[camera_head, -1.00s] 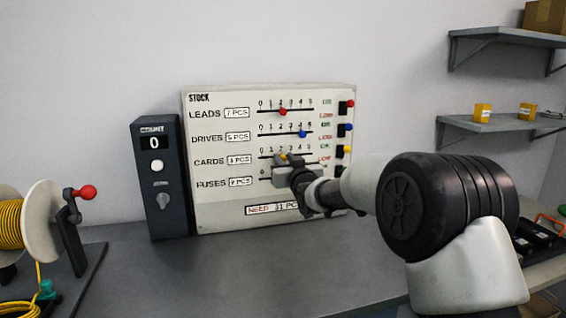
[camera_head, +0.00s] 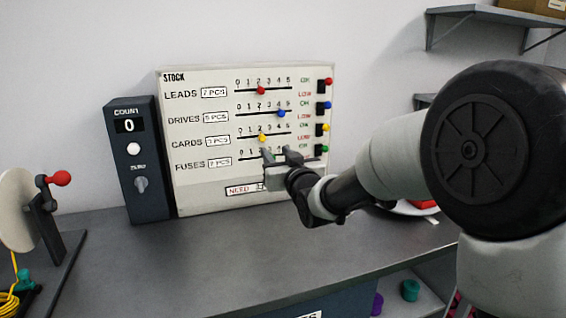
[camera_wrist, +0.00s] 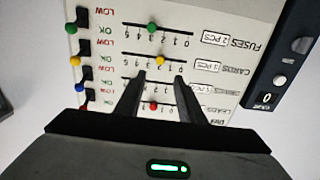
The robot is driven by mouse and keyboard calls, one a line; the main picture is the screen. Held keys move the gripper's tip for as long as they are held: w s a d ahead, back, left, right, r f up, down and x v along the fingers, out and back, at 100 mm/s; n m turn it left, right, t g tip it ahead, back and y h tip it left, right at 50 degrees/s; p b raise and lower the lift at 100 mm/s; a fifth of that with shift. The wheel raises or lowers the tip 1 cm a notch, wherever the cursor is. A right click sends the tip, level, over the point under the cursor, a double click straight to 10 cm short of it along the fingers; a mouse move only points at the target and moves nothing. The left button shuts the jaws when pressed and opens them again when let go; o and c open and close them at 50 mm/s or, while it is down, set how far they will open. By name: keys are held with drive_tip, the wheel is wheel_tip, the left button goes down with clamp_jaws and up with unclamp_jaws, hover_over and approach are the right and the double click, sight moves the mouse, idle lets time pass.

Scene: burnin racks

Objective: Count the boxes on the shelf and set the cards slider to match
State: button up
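The stock board (camera_head: 185,195) stands against the wall. Its cards slider has a yellow knob (camera_head: 262,138) at about the 2 mark; the knob also shows in the wrist view (camera_wrist: 160,60). My gripper (camera_head: 277,158) is in front of the board, just below the yellow knob in the head view. In the wrist view my gripper (camera_wrist: 160,82) is open and empty, with the yellow knob just beyond and between its fingertips, apart from them. The lower shelf (camera_head: 425,101) is mostly hidden behind my arm, and no boxes on it show now.
The red knob (camera_head: 261,91) and blue knob (camera_head: 281,113) sit on rows above; the green knob (camera_wrist: 152,28) is on the fuses row. A dark count box (camera_head: 148,180) reading 0 stands left. The front bench is clear.

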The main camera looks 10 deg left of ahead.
drive_tip(key=v, duration=0.5)
drive_tip(key=shift+w, duration=0.1)
drive_tip(key=s+d+f+m+g+h, duration=0.15)
drive_tip(key=s+d+h, duration=0.35)
drive_tip(key=d, duration=0.5)
drive_tip(key=s+d+m+g+h, duration=0.25)
drive_tip(key=s+d, duration=0.35)
drive_tip(key=d, duration=0.4)
drive_tip(key=s+d+f+m+g+h, duration=0.1)
drive_tip(key=s+d+f+g, duration=0.15)
drive_tip(key=s, duration=0.45)
drive_tip(key=s+d+f+g, duration=0.1)
drive_tip(key=s+d, duration=0.3)
drive_tip(key=s, duration=0.3)
drive_tip(key=s+d+f+m+g+h, duration=0.1)
drive_tip(key=s+d+f+g, duration=0.15)
drive_tip(key=s, duration=0.55)
wheel_tip(320, 180, up, 18)
drive_tip(key=p, duration=1.8)
drive_tip(key=shift+w+r, duration=0.2)
drive_tip(key=shift+w, duration=0.2)
drive_tip(key=shift+d, duration=0.1)
